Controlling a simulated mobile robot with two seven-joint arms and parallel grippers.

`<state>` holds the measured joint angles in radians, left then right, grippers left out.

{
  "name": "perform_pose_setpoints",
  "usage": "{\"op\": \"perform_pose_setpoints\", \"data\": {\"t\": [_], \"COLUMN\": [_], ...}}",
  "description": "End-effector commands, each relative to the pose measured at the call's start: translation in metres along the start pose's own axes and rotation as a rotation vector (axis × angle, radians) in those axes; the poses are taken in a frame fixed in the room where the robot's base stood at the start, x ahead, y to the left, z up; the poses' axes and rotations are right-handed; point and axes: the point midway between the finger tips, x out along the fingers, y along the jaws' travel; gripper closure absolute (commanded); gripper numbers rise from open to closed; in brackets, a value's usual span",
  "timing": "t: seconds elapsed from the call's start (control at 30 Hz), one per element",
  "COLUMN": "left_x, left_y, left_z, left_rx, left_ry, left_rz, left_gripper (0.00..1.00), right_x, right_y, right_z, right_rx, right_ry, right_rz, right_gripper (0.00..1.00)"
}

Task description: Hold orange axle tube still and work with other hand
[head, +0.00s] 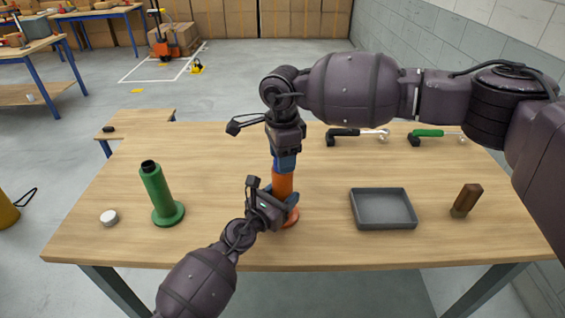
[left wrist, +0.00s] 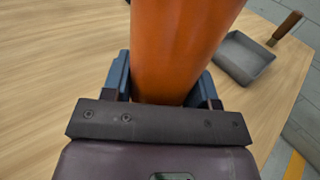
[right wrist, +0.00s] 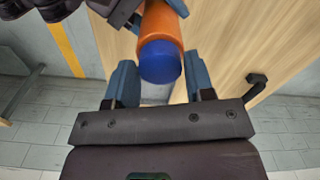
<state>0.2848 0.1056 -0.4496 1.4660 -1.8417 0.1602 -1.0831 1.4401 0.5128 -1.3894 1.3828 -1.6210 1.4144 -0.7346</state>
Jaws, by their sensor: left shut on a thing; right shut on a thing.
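The orange axle tube (head: 283,184) stands upright on the table, on a round orange base. It also shows in the left wrist view (left wrist: 180,45) and the right wrist view (right wrist: 158,22). My left gripper (head: 289,204) is shut around its lower part from the front.
A green tube (head: 158,190) with a dark top stands at left, near a white round cap (head: 109,218). Right are a grey tray (head: 384,226) and a brown-handled tool (head: 466,200). A black-handled tool (head: 345,136) and a green-handled tool (head: 430,134) lie at the back.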

Motion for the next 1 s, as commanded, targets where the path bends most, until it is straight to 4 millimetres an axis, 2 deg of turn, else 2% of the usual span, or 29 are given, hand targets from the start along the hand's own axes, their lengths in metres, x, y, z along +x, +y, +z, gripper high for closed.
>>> {"op": "perform_pose_setpoints", "data": {"t": [0.5,1.0], "left_x": [-0.0001,-0.0001], "left_y": [0.0,0.0], "left_z": [-0.0003,-0.0002], "left_rx": [0.0,0.0], "left_ry": [0.0,0.0], "left_rz": [0.0,0.0], "left_gripper": [1.0,1.0], "right_x": [0.0002,0.0003], "right_y": [-0.0002,-0.0002], "right_z": [-0.0004,-0.0005], "right_rx": [-0.49,-0.576], "right_ry": [0.001,0.001], "right_rz": [0.0,0.0], "right_gripper": [0.71,0.71]}}
